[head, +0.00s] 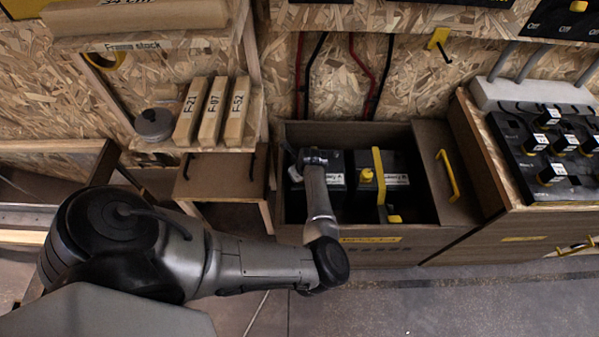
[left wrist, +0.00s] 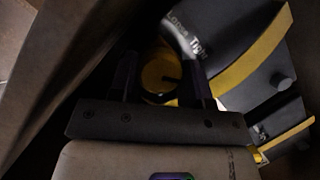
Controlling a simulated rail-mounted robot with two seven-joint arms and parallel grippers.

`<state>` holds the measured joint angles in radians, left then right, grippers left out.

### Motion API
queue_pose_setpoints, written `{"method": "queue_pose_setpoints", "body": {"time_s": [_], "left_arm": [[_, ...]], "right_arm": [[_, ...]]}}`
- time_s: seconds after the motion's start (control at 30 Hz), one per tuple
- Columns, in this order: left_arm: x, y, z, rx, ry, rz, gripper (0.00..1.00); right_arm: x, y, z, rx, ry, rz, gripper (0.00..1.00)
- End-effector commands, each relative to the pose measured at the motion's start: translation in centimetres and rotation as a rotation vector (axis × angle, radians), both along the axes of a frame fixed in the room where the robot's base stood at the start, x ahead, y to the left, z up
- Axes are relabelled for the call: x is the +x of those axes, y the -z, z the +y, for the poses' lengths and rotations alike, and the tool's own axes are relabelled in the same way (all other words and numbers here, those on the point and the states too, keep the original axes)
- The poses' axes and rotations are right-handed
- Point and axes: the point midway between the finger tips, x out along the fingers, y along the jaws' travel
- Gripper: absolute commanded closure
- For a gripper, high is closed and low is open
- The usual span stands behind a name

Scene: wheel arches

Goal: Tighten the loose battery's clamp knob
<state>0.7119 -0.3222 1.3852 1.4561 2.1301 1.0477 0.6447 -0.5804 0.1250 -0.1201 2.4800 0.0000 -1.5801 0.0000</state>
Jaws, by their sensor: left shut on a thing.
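Two dark batteries sit side by side in an open wooden bin (head: 462,222). The left battery (head: 337,166) is mostly hidden under my left arm and hand. The right battery (head: 399,164) shows a yellow strap (head: 378,166) and a round yellow knob (head: 366,175). My left gripper (left wrist: 162,76) reaches down over the left battery. In the left wrist view its fingers are on either side of a round yellow clamp knob (left wrist: 158,72), shut on it. My right gripper is not in view.
The bin's walls stand close around the batteries, with a yellow handle (head: 448,176) at its right. A switch panel (head: 550,145) is farther right. Shelf blocks (head: 211,111) and a dark round piece (head: 154,124) are at the left. The floor in front is clear.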

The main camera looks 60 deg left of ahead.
Motion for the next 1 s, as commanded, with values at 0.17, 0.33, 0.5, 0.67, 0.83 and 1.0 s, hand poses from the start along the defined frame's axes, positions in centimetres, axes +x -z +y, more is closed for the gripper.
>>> {"method": "queue_pose_setpoints", "body": {"time_s": [0.17,0.33,0.5,0.67,0.83,1.0], "left_arm": [[0.0,0.1,-0.1,-0.001,0.002,0.002,0.53],[0.0,0.1,0.0,0.000,0.001,0.002,0.37],[0.0,0.0,0.0,0.000,0.001,0.001,0.31],[0.0,0.0,0.0,0.000,0.000,0.001,0.31],[0.0,0.2,0.0,0.000,-0.014,0.001,0.31],[0.1,0.5,0.0,0.001,-0.106,-0.002,0.31]], "right_arm": [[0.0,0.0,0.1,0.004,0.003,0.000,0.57],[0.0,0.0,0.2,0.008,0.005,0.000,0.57],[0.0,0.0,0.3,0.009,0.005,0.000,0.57],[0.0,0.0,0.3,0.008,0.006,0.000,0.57],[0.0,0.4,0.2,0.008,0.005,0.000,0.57],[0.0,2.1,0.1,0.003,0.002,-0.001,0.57]]}}
